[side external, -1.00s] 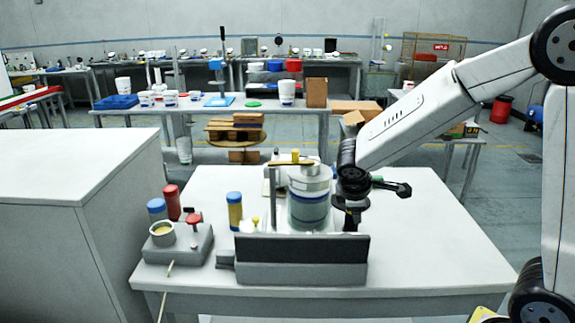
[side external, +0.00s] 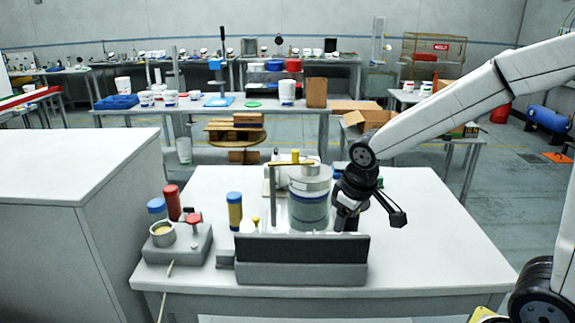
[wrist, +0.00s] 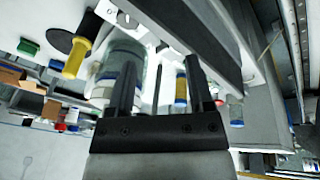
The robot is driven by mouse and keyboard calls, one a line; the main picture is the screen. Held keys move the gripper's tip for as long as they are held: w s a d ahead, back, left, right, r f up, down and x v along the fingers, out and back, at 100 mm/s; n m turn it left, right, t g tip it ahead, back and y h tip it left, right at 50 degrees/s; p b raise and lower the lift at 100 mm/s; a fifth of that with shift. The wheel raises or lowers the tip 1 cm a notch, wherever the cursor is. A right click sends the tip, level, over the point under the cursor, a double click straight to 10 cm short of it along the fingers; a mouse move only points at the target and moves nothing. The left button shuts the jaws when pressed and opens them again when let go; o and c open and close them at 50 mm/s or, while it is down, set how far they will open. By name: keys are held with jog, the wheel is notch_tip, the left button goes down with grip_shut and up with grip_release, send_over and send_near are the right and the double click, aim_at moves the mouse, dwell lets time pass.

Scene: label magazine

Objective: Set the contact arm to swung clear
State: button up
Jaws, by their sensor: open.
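The contact arm seems to be the thin brass-coloured bar (side external: 288,164) with an upright yellow knob (side external: 295,156). It lies over the top of the magazine, beside and partly across a silver-capped drum (side external: 309,207). A yellow handle (wrist: 80,48) shows at the upper left in the wrist view; I cannot tell whether it is the same knob. The drum (wrist: 122,62) shows behind the left finger.
A dark-faced grey block (side external: 302,260) stands along the front of the magazine. To the left are a yellow bottle with a blue cap (side external: 235,212) and a grey box with a red knob (side external: 193,220). The table's right side (side external: 440,240) is clear.

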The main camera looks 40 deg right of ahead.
jog(key=shift+s+a+f+m+y, duration=0.25)
jog(key=shift+s+a+m+y, duration=0.15)
jog(key=shift+a, duration=0.1)
jog(key=s+a+f, duration=0.1)
jog(key=s+f, duration=0.5)
jog(key=shift+s+a+f+y, duration=0.15)
jog(key=shift+a+f+y, duration=0.05)
jog(key=shift+a+y, duration=0.15)
jog(key=shift+f, duration=0.1)
jog(key=c, duration=0.9)
jog(key=shift+w+a+g, duration=0.15)
jog(key=shift+w+g, duration=0.05)
jog(key=shift+g, duration=0.1)
grip_shut()
jog(key=w+d+r+m+h, duration=0.1)
jog(key=w+d+r+m, duration=0.2)
jog(key=w+r, duration=0.4)
jog(key=w+d+r+m, duration=0.3)
jog(key=w+d+r, duration=0.2)
jog(key=w, duration=0.9)
jog(key=w+d+r+m+h, duration=0.1)
jog(key=w+d+r+m, duration=0.2)
jog(key=w+r, duration=0.7)
jog(key=shift+w+d+h, duration=0.35)
jog(key=shift+w+d, duration=0.1)
jog(key=shift+d, duration=0.65)
